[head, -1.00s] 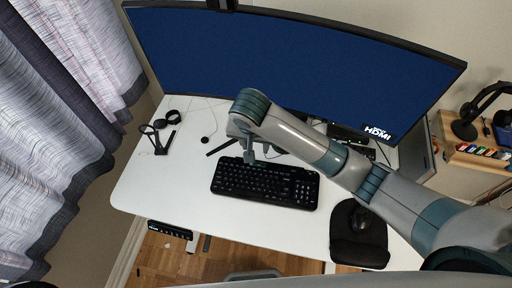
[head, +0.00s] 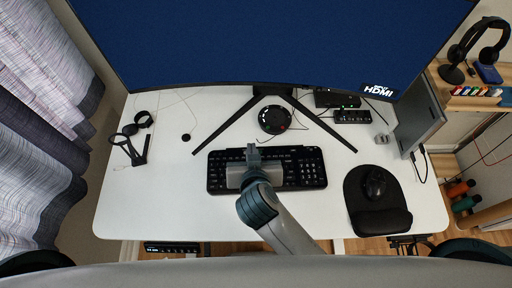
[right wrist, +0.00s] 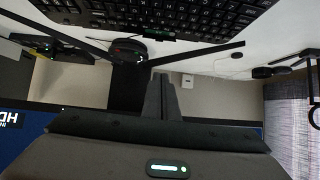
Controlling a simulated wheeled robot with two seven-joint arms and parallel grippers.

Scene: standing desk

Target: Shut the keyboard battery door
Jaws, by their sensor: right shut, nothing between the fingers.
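The black keyboard (head: 304,170) lies on the white desk, and its rear edge faces the monitor stand. My right gripper (head: 252,151) is over the left-middle part of the keyboard, its fingers pointing at the rear edge. In the right wrist view the keyboard (right wrist: 200,18) runs across the top, and the shut, empty fingers (right wrist: 161,80) stand apart from it in the picture. A small dark strip with green marks (right wrist: 160,37) shows at the keyboard's rear edge; I cannot tell whether it is the battery door or the open compartment. My left gripper is not in view.
The monitor (head: 270,40) and its splayed stand legs (head: 328,128) are behind the keyboard, with a round black device (head: 273,119) between the legs. A mouse on a black pad (head: 380,215) is at right. The desk left of the keyboard is mostly clear.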

